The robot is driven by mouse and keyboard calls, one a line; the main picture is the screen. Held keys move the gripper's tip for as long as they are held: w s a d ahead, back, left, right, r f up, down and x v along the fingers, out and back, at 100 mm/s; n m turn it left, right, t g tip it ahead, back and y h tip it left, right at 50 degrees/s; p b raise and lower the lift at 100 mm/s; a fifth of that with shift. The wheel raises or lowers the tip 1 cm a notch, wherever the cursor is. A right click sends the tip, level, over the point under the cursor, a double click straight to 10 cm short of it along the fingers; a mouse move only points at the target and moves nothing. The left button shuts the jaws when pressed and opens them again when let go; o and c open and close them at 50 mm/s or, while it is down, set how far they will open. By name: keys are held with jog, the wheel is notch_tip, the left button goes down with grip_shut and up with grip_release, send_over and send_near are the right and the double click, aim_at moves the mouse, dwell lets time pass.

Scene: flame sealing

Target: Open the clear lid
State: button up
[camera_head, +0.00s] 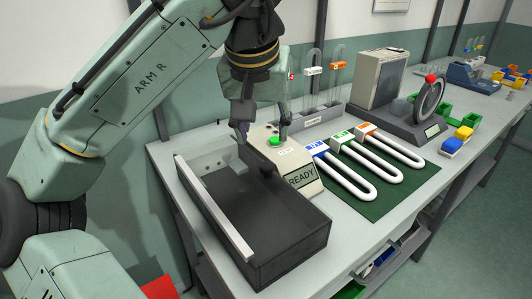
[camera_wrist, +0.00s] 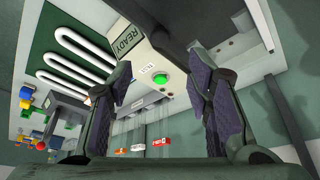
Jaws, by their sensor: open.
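The sealing machine has a dark, long box (camera_head: 270,225) at the front of the bench. A see-through panel, apparently the clear lid (camera_head: 207,160), shows at its back left. A pale bar (camera_head: 215,212) runs along the box's left edge. I cannot tell clearly how far the lid is raised. The control housing beside it carries a green button (camera_head: 274,142) and a display reading READY (camera_head: 301,176). My gripper (camera_head: 262,132) is open and empty above the housing, near the button. In the wrist view the button (camera_wrist: 161,80) shows between the open fingers (camera_wrist: 165,92).
Several white U-shaped tubes (camera_head: 378,152) lie on a green mat (camera_head: 385,200) to the right. A rack of clear tubes (camera_head: 322,112) stands behind. A grey device with a wheel (camera_head: 430,98) and small coloured bins (camera_head: 455,140) are farther right.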

aim_at(267, 165)
jog(key=p+x, duration=0.1)
jog(key=x, duration=0.9)
jog(key=shift+f, duration=0.35)
jog(key=shift+c, duration=0.5)
grip_shut()
